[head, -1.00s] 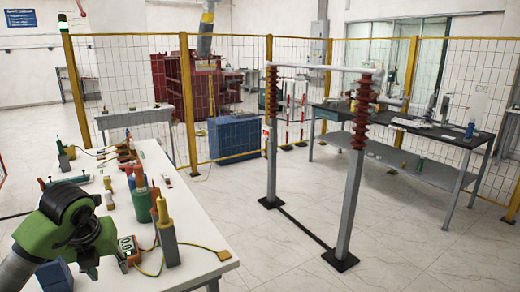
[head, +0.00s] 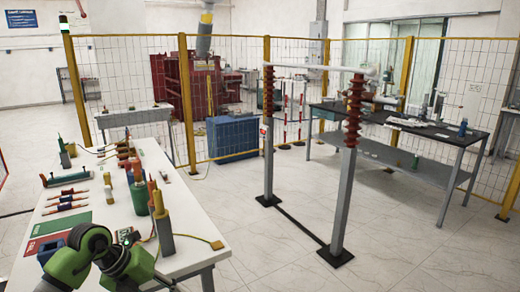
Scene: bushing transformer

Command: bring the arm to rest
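My green and black arm shows at the bottom left of the head view, low over the near end of the white table (head: 190,235). Its links bend at the bottom edge of the picture. No gripper fingers show, so I cannot see either gripper. No second arm is in view.
The table holds screwdrivers (head: 66,199), a green and red mat (head: 62,225), a grey block with a yellow top (head: 163,222) and a green bottle-like item (head: 139,196). Beyond are two red-brown bushings on posts (head: 355,110), a dark workbench (head: 440,133) and a mesh fence.

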